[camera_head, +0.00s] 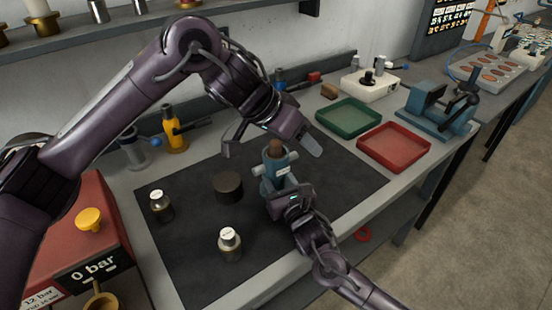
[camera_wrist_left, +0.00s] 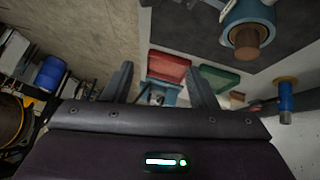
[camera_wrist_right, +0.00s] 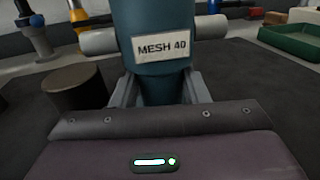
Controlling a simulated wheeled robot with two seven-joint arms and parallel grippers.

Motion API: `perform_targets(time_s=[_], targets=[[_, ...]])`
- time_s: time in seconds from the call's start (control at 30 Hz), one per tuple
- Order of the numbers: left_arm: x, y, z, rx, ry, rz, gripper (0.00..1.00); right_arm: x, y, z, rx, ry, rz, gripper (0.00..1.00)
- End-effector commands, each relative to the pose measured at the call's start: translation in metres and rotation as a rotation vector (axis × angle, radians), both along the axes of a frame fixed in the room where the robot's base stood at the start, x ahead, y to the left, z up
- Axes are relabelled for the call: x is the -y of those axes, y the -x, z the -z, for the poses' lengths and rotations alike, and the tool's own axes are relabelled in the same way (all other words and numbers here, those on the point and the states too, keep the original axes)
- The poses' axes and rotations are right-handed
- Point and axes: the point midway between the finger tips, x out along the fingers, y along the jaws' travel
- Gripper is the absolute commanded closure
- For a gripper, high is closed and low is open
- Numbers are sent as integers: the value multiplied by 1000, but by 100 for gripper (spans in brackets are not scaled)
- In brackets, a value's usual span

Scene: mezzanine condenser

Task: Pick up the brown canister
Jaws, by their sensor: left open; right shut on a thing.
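A brown canister (camera_head: 276,149) stands in the open top of a teal housing (camera_head: 273,172), with only its upper end showing. The left wrist view also shows its brown end (camera_wrist_left: 247,42), off to the upper right. My left gripper (camera_head: 270,145) is open and empty, with its fingers above and around the canister's level in the head view; contact cannot be told. My right gripper (camera_head: 279,192) is shut on the teal housing. The right wrist view shows the housing upright between the fingers, with its "MESH 40" label (camera_wrist_right: 162,47).
A dark round puck (camera_head: 228,187) and two small capped bottles (camera_head: 230,244) (camera_head: 161,206) stand on the black mat (camera_head: 190,275). A green tray (camera_head: 348,118), a red tray (camera_head: 393,147) and a blue vise (camera_head: 440,108) lie to the right. The mat's right part is clear.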

Motion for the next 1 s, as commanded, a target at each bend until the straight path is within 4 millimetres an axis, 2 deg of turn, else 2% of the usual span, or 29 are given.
perform_targets(time_s=[0.07,0.17,0.27,0.5,0.67,0.77,1.0], targets=[[7,0,-5,-31,-59,-44,48,1,0,1,-2,1,1,100],[6,-3,-7,-73,-131,-133,48,1,0,1,-2,1,1,100],[-2,-10,-12,-98,-200,-249,48,1,0,1,-2,1,2,100],[-36,-34,-36,-105,-295,-532,48,1,0,1,-2,0,2,100],[-50,-43,-47,-99,-310,-634,48,1,0,1,-2,0,2,100],[-53,-47,-41,-99,-314,-656,48,1,0,1,-2,0,2,100],[-51,-62,-3,-100,-316,-658,48,1,0,1,-2,1,1,100]])
